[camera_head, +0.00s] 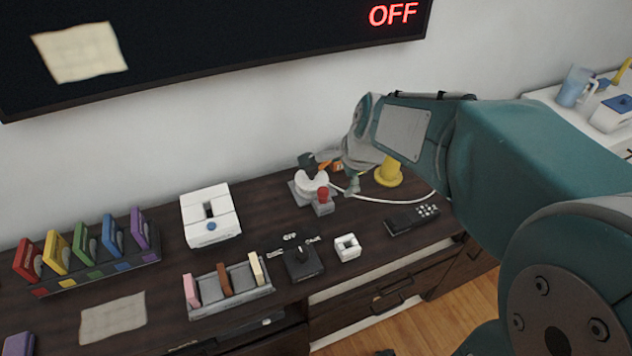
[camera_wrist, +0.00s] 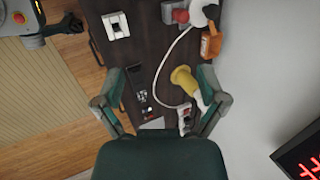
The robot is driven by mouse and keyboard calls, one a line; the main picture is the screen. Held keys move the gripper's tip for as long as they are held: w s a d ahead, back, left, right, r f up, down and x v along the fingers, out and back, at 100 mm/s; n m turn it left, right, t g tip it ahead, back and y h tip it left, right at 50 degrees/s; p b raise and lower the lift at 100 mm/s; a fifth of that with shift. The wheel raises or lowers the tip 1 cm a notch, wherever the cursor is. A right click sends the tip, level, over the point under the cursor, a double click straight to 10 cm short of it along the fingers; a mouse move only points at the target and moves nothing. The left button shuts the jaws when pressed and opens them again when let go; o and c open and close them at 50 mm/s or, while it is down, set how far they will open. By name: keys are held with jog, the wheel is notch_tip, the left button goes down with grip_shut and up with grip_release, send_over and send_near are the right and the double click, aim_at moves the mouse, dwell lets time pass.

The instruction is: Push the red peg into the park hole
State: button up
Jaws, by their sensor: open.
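The red peg (camera_head: 323,192) stands upright in a small grey block beside a white round piece (camera_head: 312,180) with a dark top. In the wrist view the red peg (camera_wrist: 180,16) is near the top edge. I cannot make out the park hole. My gripper (camera_wrist: 161,80) is open and empty, its fingers spread wide over the cabinet top, with the peg beyond the fingertips. In the head view my gripper (camera_head: 352,172) is just right of the peg, partly hidden by my arm.
A yellow cone (camera_wrist: 183,78) and an orange item (camera_wrist: 211,43) are close to my right finger. A white cable curves between the fingers. A black remote (camera_head: 412,219), a white square block (camera_head: 347,247) and a dark knob box (camera_head: 302,262) lie nearby. The wall is behind.

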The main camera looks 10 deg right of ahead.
jog(key=w+d+f+m, duration=0.1)
jog(key=w+f+m, duration=0.2)
jog(key=w+m, duration=0.1)
jog(key=m, duration=1.1)
send_near(326, 192)
jog(key=x, duration=0.2)
jog(key=shift+g, duration=0.3)
jog(key=x, duration=0.5)
jog(key=shift+w+a, duration=0.2)
jog(key=shift+a, duration=0.1)
jog(key=x, duration=0.4)
jog(key=shift+w+d+f, duration=0.1)
jog(key=shift+d+f, duration=0.15)
jog(key=shift+d, duration=0.1)
jog(key=shift+w+a+f, duration=0.1)
jog(key=shift+w+f, duration=0.05)
jog(key=shift+f, duration=0.2)
jog(key=shift+a, duration=0.1)
jog(key=shift+c, duration=0.4)
jog(key=c, duration=1.1)
